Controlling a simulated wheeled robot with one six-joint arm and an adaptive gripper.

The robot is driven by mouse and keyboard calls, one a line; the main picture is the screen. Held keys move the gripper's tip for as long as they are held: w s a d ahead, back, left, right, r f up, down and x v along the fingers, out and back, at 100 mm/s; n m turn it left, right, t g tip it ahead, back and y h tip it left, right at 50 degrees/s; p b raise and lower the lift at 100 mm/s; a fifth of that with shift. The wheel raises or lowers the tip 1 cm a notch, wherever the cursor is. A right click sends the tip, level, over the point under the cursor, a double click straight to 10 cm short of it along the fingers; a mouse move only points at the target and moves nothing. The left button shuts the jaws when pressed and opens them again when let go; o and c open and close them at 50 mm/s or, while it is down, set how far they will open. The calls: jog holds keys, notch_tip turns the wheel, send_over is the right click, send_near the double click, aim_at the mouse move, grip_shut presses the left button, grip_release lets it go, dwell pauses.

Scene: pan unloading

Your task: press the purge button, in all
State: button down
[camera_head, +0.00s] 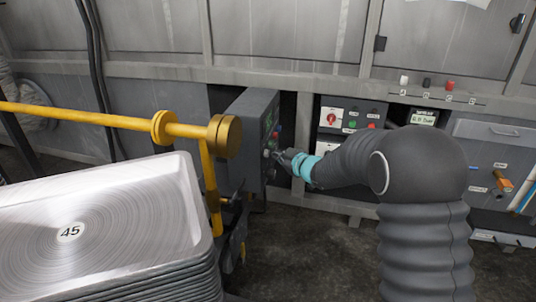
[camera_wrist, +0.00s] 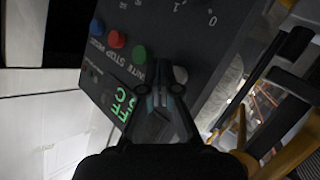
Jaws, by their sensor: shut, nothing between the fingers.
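A dark grey control box (camera_head: 250,124) stands left of centre in the head view, and its button face (camera_wrist: 172,35) fills the upper middle of the wrist view. It carries a blue button (camera_wrist: 97,27), a red button (camera_wrist: 115,39) and a green button (camera_wrist: 139,54) in a row. The label by the red one reads STOP; the label by the blue one is too small to read surely. My gripper (camera_head: 284,156) is shut and empty at the box's face. In the wrist view its fingertips (camera_wrist: 166,76) are beside the green button; whether they touch the panel I cannot tell.
A stack of metal pans (camera_head: 120,215) marked 45 fills the lower left. A yellow rail (camera_head: 90,117) runs above it toward the box. Another panel (camera_head: 348,120) with red and green controls is on the wall behind my arm. A green display (camera_wrist: 122,104) is on the box.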

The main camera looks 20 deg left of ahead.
jog(key=shift+a, duration=0.35)
jog(key=shift+a, duration=0.5)
dwell(0.7)
jog(key=shift+d, duration=0.15)
dwell(0.3)
jog(key=shift+d, duration=0.8)
jog(key=shift+d, duration=0.1)
jog(key=d+p, duration=0.1)
jog(key=d, duration=0.3)
jog(key=shift+w+d, duration=0.15)
jog(key=shift+d, duration=0.25)
dwell(0.4)
